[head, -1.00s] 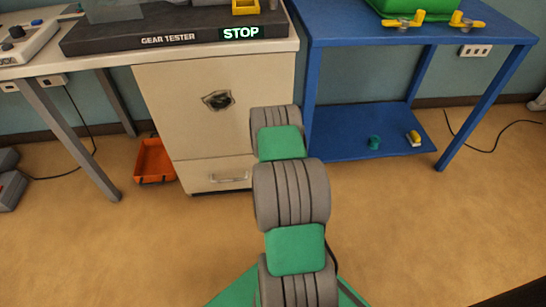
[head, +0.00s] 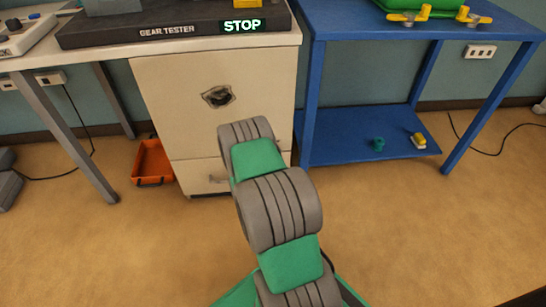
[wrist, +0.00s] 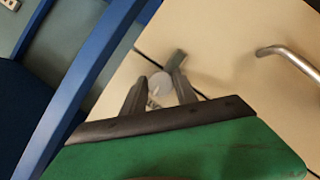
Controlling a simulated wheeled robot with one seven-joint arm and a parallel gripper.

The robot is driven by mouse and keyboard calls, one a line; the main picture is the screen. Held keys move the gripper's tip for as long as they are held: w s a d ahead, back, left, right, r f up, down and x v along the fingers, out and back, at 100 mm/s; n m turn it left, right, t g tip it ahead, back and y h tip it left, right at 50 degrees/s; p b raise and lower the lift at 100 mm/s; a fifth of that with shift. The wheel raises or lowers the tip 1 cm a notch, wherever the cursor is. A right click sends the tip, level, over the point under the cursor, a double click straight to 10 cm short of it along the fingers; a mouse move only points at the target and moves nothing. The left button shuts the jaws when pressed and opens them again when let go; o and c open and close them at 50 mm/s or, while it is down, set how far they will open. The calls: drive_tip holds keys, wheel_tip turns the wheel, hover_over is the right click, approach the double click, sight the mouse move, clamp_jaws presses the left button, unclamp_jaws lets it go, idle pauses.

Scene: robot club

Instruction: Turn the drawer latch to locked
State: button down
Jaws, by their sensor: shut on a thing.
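The drawer latch (wrist: 178,59) shows in the wrist view as a small grey-green tab by a pale round hub (wrist: 161,82). It sits at the seam near the cabinet's side edge. My gripper (wrist: 158,92) has its two dark fingers on either side of the hub, shut on the latch. The tab sticks out past the fingertips; its exact angle to the seam is hard to tell. The drawer (head: 188,170) is the low front of the cream cabinet and looks closed. In the head view my arm hides the latch and gripper.
The drawer handle (wrist: 292,62) is a curved metal bar beside my gripper. A blue table (head: 310,100) stands close on the cabinet's right, with small items on its lower shelf. An orange bin (head: 153,162) is on the floor at left. The floor in front is open.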

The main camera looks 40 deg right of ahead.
drive_tip(key=shift+d+r, duration=0.15)
drive_tip(key=shift+d, duration=0.1)
drive_tip(key=c, duration=1)
unclamp_jaws()
drive_tip(key=shift+d, duration=0.1)
drive_tip(key=shift+s+a, duration=0.1)
drive_tip(key=shift+a, duration=0.2)
drive_tip(key=p+v, duration=0.2)
drive_tip(key=v, duration=0.5)
drive_tip(key=shift+s, duration=0.2)
drive_tip(key=shift+a, duration=0.15)
